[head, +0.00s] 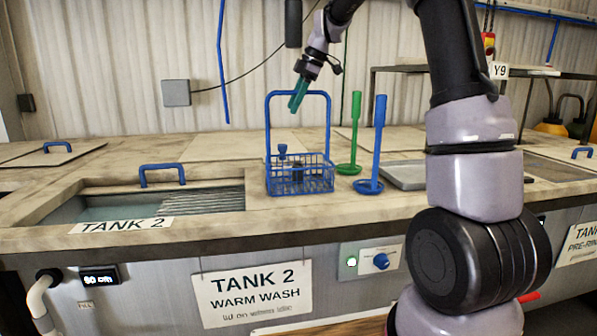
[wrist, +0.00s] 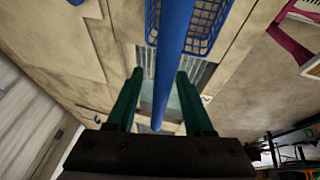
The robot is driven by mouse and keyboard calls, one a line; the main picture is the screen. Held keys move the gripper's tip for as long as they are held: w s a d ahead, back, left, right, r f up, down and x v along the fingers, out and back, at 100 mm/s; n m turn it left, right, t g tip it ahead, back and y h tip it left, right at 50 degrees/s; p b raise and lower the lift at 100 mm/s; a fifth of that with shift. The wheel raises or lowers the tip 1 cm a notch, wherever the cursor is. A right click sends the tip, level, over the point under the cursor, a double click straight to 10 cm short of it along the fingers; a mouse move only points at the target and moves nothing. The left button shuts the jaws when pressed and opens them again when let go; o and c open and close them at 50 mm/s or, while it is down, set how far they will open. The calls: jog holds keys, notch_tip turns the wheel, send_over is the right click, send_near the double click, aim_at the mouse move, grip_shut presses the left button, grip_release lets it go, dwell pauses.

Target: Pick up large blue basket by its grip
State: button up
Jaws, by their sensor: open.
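The large blue basket (head: 313,187) is a wire-mesh basket with a tall blue frame handle, standing upright on the counter right of the Tank 2 opening. Its grip is the top bar (head: 312,93) of that frame. My gripper (head: 295,104) is open with green fingers pointing down at the height of this bar. In the wrist view, the blue bar (wrist: 172,65) runs between the two open fingers (wrist: 159,76), with a gap on each side. Part of the basket's mesh (wrist: 205,20) shows beyond it. Dark and blue contents sit inside the basket; their shape is unclear.
A green stand (head: 355,130) and a blue stand (head: 378,140) with upright handles are close right of the basket. The Tank 2 opening (head: 90,212) is at left, near a blue-handled lid (head: 57,154). A grey tray (head: 405,178) lies farther right. The counter behind is mostly clear.

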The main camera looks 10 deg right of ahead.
jog(key=shift+f, duration=0.25)
dwell(0.4)
grip_shut()
dwell(1.3)
